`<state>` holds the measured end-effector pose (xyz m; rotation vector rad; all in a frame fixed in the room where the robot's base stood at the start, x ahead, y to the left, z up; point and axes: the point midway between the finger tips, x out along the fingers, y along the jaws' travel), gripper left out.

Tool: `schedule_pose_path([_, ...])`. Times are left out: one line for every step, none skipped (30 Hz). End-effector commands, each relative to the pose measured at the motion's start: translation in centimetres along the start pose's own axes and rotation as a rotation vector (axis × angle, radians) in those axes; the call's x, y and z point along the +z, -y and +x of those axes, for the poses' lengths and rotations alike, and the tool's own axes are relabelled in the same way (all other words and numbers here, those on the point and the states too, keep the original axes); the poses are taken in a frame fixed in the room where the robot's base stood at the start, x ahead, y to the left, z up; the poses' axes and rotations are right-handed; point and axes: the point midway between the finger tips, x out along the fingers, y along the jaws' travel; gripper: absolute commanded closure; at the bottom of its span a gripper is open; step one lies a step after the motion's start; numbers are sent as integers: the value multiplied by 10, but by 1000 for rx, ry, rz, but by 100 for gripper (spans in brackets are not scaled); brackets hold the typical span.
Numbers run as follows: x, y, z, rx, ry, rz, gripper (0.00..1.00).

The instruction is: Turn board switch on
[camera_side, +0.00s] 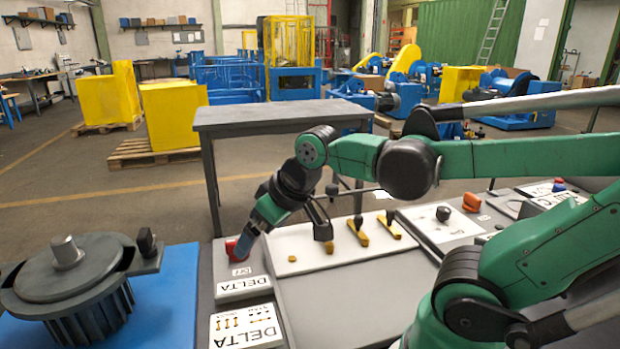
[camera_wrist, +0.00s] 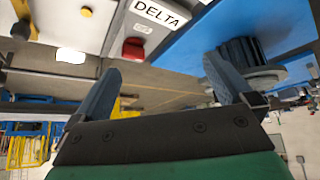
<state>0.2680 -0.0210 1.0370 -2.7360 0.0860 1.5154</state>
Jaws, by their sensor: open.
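The red board switch (camera_side: 231,246) sits at the left end of the grey board, by the white label reading DELTA (camera_side: 243,287). My gripper (camera_side: 243,247) points down at it, and a blue-grey finger covers part of the switch. In the wrist view my gripper (camera_wrist: 162,63) is open, its two fingers wide apart with nothing held. There the red switch (camera_wrist: 133,48) shows between the fingers, nearer the left one. Whether a finger touches it, and whether it is on or off, I cannot tell.
A dark round chain-drive part (camera_side: 68,280) stands on a blue mat (camera_side: 178,300) left of the board. Several yellow levers (camera_side: 358,231) with dark knobs stand on a white plate (camera_side: 312,256) just right of my gripper. A grey table (camera_side: 280,115) stands behind.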

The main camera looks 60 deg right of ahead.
Motion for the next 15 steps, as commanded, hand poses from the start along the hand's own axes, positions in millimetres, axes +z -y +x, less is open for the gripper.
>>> schedule_pose_path([-4, -6, -1, 10, 15, 10, 0])
schedule_pose_path([-8, -10, -1, 18, 26, 17, 0])
schedule_pose_path([-12, -16, -2, 27, 43, 27, 0])
schedule_pose_path([-14, -20, -2, 34, 54, 34, 0])
schedule_pose_path([-17, -25, -3, 40, 66, 41, 0])
schedule_pose_path([-20, -31, -3, 48, 82, 49, 0])
schedule_pose_path([-24, -36, -4, 55, 96, 58, 0])
schedule_pose_path([-27, -42, -4, 62, 111, 67, 0])
schedule_pose_path([-30, -49, -4, 70, 129, 80, 0])
schedule_pose_path([-33, -55, -4, 76, 144, 88, 0])
schedule_pose_path([-36, -61, -5, 81, 157, 97, 0])
schedule_pose_path([-38, -69, -5, 88, 177, 110, 0])
schedule_pose_path([-41, -74, -5, 93, 190, 118, 0])
schedule_pose_path([-42, -81, -5, 97, 205, 128, 0])
schedule_pose_path([-45, -89, -5, 103, 223, 140, 0])
